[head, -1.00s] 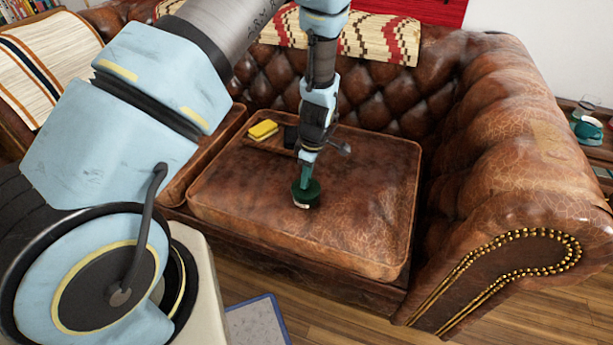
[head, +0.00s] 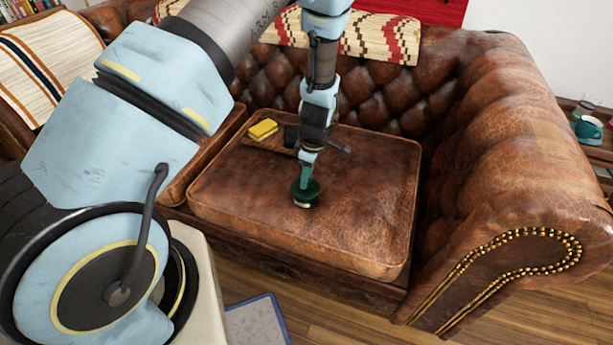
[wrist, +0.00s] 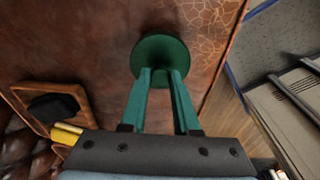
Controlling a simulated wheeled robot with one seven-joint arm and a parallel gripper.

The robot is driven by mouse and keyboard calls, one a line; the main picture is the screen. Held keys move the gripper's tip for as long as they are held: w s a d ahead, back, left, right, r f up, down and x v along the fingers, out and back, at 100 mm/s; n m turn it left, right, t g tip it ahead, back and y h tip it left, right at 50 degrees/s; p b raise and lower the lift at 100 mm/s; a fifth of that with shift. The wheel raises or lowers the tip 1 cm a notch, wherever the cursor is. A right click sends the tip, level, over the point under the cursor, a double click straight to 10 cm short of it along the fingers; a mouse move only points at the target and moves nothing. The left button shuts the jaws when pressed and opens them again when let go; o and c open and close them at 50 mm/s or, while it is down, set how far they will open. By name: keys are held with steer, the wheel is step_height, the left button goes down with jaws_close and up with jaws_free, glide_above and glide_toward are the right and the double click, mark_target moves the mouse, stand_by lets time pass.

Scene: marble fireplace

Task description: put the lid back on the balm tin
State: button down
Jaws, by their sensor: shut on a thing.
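My gripper (head: 305,181) points down over the seat cushion, its green fingers shut on a round, dark green lid (head: 311,194). In the wrist view, the fingertips (wrist: 162,74) meet at the middle of the lid (wrist: 160,50). In the head view, a small pale sliver (head: 302,206), likely part of the balm tin, shows just under the lid's near edge. The lid hides the rest of it, and I cannot tell whether the lid touches it.
The brown leather cushion (head: 350,235) is bare around the lid. Behind my gripper lies a wooden tray (wrist: 20,92) with a black object (wrist: 54,106). The sofa's armrest (head: 520,160) rises at right.

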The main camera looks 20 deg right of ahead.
steer(key=shift+c, duration=0.5)
jaws_free()
steer(key=shift+r, duration=0.1)
stand_by(0.3)
steer(key=shift+r+p, duration=2.6)
steer(key=shift+r, duration=0.85)
jaws_close()
